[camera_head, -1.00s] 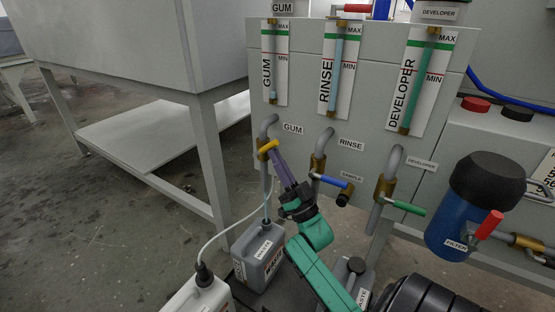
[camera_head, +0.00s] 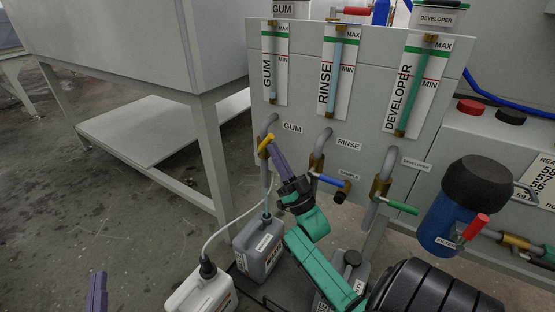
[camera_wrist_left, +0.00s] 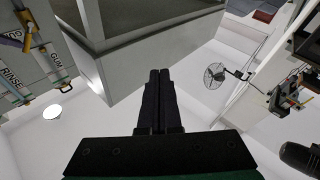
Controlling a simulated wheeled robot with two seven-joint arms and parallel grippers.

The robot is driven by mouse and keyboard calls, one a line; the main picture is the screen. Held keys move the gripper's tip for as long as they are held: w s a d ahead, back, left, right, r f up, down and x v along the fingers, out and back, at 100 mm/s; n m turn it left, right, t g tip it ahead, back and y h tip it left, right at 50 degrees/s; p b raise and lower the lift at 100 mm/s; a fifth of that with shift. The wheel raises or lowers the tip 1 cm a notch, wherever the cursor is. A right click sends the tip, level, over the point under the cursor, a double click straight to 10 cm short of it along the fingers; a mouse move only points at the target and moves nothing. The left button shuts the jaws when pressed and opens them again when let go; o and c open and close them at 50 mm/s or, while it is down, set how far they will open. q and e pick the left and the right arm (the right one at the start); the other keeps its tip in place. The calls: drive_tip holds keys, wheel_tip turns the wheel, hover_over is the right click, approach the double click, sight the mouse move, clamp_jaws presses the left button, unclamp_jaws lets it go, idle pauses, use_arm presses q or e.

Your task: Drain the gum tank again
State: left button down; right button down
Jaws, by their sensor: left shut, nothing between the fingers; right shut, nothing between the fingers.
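The gum valve has a yellow handle (camera_head: 264,148) on the pipe below the GUM label, at the left of the grey tank panel (camera_head: 300,112). My right gripper (camera_head: 272,143) is shut with its purple fingers against or just beside this handle; contact is hard to tell. A grey canister (camera_head: 256,250) stands below the gum pipe. My left gripper (camera_head: 98,275) is shut and empty at the lower left, far from the valve. It also shows in the left wrist view (camera_wrist_left: 159,72).
The rinse valve's blue handle (camera_head: 328,180) and developer valve's green handle (camera_head: 402,207) are right of the gum valve. A white jug (camera_head: 203,290) with a thin tube stands at the front. A blue filter (camera_head: 450,222) is at right. Floor at left is clear.

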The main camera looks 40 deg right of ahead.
sight(269, 142)
use_arm(q)
drive_tip(key=s+d+f+g+y+p, duration=0.1)
drive_tip(key=s+f+g, duration=0.4)
drive_tip(key=f, duration=0.5)
drive_tip(key=s+f+g+p, duration=0.2)
drive_tip(key=s+f+g, duration=0.1)
drive_tip(key=s+f, duration=0.5)
use_arm(e)
drive_tip(key=r+p, duration=0.1)
drive_tip(key=w+r+n+g+y+p, duration=0.1)
drive_tip(key=r+p, duration=0.1)
drive_tip(key=shift+w+a, duration=0.15)
drive_tip(key=shift+a, duration=0.05)
use_arm(q)
drive_tip(key=shift+g, duration=0.3)
drive_tip(key=shift+w+d+r+p, duration=0.15)
drive_tip(key=shift+r+p, duration=0.15)
drive_tip(key=shift+r, duration=0.45)
drive_tip(key=shift+w+a+r+p, duration=0.1)
drive_tip(key=shift+w+r+p, duration=0.15)
drive_tip(key=shift+r, duration=0.5)
drive_tip(key=shift+w+d+r+p, duration=0.1)
drive_tip(key=shift+r+p, duration=0.2)
drive_tip(key=shift+r, duration=0.45)
use_arm(e)
drive_tip(key=shift+w+a, duration=0.1)
drive_tip(key=shift+w, duration=0.25)
drive_tip(key=shift+f, duration=0.1)
